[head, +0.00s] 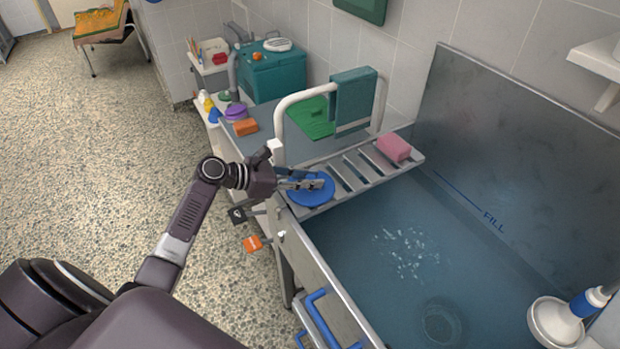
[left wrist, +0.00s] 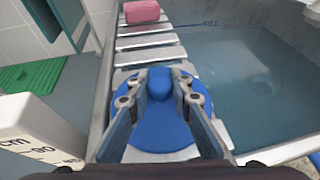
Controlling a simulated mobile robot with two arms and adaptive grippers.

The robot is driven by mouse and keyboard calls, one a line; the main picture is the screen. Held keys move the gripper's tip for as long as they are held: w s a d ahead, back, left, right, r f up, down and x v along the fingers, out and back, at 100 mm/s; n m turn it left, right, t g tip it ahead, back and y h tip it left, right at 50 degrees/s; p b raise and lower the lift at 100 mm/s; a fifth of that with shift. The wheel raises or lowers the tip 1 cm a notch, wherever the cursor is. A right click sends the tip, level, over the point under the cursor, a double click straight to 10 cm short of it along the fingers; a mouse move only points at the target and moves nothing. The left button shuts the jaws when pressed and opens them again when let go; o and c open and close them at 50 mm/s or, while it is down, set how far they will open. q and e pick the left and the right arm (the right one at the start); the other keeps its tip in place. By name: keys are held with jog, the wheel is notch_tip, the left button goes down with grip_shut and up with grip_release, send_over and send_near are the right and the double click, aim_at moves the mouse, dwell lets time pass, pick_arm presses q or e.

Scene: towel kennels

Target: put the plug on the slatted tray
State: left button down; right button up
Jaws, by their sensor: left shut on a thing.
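The plug is a round blue disc (head: 309,192) with a raised knob, at the left end of the slatted tray in the head view. It also shows in the left wrist view (left wrist: 162,138). My left gripper (head: 318,183) is shut on the plug's knob, with one finger on each side. The slatted tray (head: 352,177) is grey-white and spans the basin's far end. The plug is over its near-left end; I cannot tell whether it touches the slats. My right gripper is not in view.
A pink sponge (head: 394,147) lies at the tray's right end. A white rail (head: 284,110) with a teal towel (head: 353,97) stands behind the tray. The basin (head: 400,270) holds water. A white-and-blue fixture (head: 556,322) is at the lower right. The middle slats are clear.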

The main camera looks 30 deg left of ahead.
pick_arm(q)
jog(key=c, duration=1.7)
grip_release()
jog(key=shift+f, duration=0.1)
jog(key=shift+c, duration=0.2)
jog(key=b+v, duration=0.1)
jog(key=v, duration=1.1)
jog(key=shift+s, duration=0.1)
